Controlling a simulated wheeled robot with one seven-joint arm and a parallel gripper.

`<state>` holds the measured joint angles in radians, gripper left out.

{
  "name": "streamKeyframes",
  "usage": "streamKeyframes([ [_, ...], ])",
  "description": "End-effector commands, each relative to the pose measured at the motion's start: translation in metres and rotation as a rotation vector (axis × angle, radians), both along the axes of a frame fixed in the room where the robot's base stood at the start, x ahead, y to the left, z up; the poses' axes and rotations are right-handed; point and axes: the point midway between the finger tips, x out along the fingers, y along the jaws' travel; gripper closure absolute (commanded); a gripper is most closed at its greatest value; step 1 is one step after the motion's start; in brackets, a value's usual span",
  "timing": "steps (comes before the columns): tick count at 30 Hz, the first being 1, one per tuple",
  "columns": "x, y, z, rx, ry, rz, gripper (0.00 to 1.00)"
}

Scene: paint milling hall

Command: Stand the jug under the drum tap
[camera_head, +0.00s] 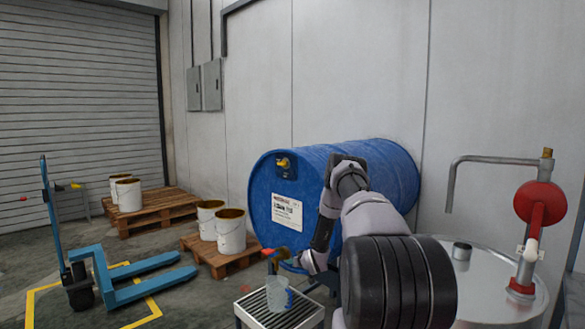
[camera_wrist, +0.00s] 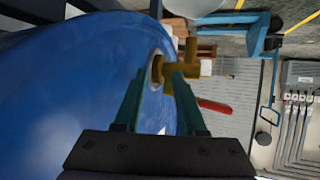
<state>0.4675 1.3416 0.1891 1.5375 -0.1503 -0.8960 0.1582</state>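The jug (camera_head: 278,294), pale and translucent, stands upright on a slatted metal stand (camera_head: 258,309) below the front of the blue drum (camera_head: 262,195). The drum lies on its side. My gripper (camera_head: 273,262) is at the drum's lower front, above the jug, and covers much of the tap in the head view. In the wrist view, the brass tap (camera_wrist: 185,68) with its red lever (camera_wrist: 215,106) is just beyond and to the right of my fingers (camera_wrist: 158,78). I cannot tell if the jug is exactly under the spout.
A pallet (camera_head: 215,259) with open paint pails (camera_head: 231,232) stands left of the stand. A blue pallet truck (camera_head: 125,285) is farther left. A steel vessel (camera_head: 490,280) with a red-wheeled fitting (camera_head: 540,203) stands at right. Floor shows between truck and stand.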

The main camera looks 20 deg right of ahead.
Motion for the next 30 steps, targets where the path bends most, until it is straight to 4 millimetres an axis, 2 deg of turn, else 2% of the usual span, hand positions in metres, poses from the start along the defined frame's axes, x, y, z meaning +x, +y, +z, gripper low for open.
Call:
streamKeyframes([
  [1,0.008,0.002,0.028,-0.006,0.008,0.001,0.60],
  [8,0.016,0.015,0.138,-0.015,0.077,-0.020,0.60],
  [11,0.010,0.026,0.197,-0.015,0.111,-0.035,0.60],
  [12,0.005,0.032,0.221,-0.014,0.126,-0.042,0.60],
  [14,-0.005,0.040,0.257,-0.011,0.147,-0.055,0.60],
  [18,-0.040,0.063,0.335,0.005,0.195,-0.084,0.60],
  [23,-0.097,0.091,0.412,0.039,0.245,-0.119,0.60],
  [27,-0.160,0.118,0.467,0.082,0.284,-0.145,0.60],
  [30,-0.210,0.136,0.498,0.122,0.314,-0.160,0.60],
])
